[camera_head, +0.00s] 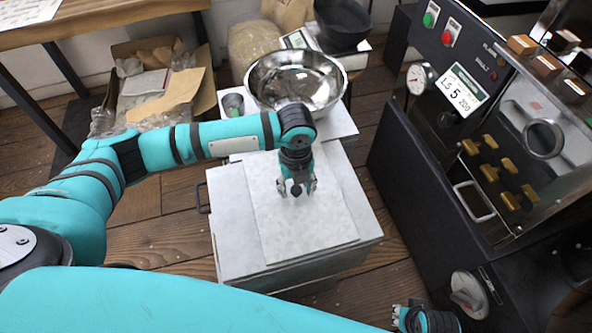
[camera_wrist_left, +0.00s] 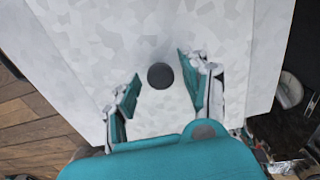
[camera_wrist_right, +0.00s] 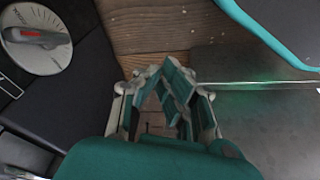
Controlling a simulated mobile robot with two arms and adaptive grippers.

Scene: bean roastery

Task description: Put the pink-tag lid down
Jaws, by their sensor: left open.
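A flat grey galvanized lid (camera_head: 300,228) lies on top of a pale metal bin (camera_head: 232,225) in the head view. A round black knob (camera_wrist_left: 160,76) stands on the lid, which fills much of the left wrist view (camera_wrist_left: 150,25). No pink tag shows. My left gripper (camera_head: 297,187) is open above the lid, pointing down, with its fingers apart on either side of the knob and a gap on each side. My right gripper (camera_wrist_right: 162,75) is empty, its fingertips together, low beside the dark machine at the right.
A large steel bowl (camera_head: 297,82) and a small metal cup (camera_head: 233,104) stand behind the bin. A cardboard box (camera_head: 205,95) with papers sits on the floor at back left. The dark roasting machine (camera_head: 425,150) borders the right. Wooden floor lies between.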

